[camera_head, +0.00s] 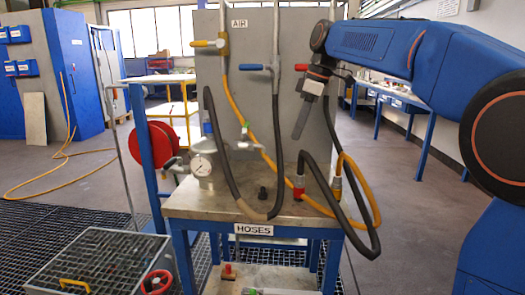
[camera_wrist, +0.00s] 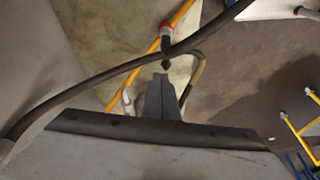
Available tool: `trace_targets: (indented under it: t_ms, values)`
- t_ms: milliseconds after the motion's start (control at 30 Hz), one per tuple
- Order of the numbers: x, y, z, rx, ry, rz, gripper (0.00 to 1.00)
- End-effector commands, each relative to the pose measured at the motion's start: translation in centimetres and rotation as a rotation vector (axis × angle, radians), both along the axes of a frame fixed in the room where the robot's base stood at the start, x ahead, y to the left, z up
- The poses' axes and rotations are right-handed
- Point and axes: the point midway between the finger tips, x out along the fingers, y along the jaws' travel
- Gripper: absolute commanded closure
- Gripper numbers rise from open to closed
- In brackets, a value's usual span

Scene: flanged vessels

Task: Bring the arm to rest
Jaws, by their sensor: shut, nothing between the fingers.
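My gripper (camera_head: 298,134) hangs from my blue arm in the upper right of the head view. It points down, in front of the grey panel (camera_head: 250,90) and above the hose table (camera_head: 255,210). In the wrist view my gripper (camera_wrist: 162,78) shows its fingers together with nothing held. A black hose (camera_wrist: 110,72) crosses the wrist view near the fingertips; whether they touch cannot be told. A red coupling (camera_wrist: 167,30) shows just past the fingertips, and in the head view a red coupling (camera_head: 298,188) stands on the table below my gripper.
A pressure gauge (camera_head: 201,166) sits on a vessel at the table's left. An orange hose (camera_head: 362,190) and a black hose loop over the table's right side. A yellow-handled valve (camera_head: 208,43) and a blue-handled valve (camera_head: 255,67) are on the panel. Open floor (camera_head: 400,215) lies right.

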Motion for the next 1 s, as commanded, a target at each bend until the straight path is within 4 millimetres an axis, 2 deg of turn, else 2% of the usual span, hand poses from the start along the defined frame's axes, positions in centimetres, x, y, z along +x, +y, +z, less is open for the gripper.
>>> trace_targets:
  t_ms: [267, 467, 767, 1000]
  values:
    - [-2.7, -2.0, -0.7, -0.007, -0.002, -0.11, 1.0]
    - [-5.8, -4.3, -1.9, -0.013, -0.005, -0.235, 1.0]
    - [-13.8, -9.2, -6.2, -0.014, -0.019, -0.534, 1.0]
    - [-20.4, -12.6, -11.1, -0.003, -0.037, -0.771, 1.0]
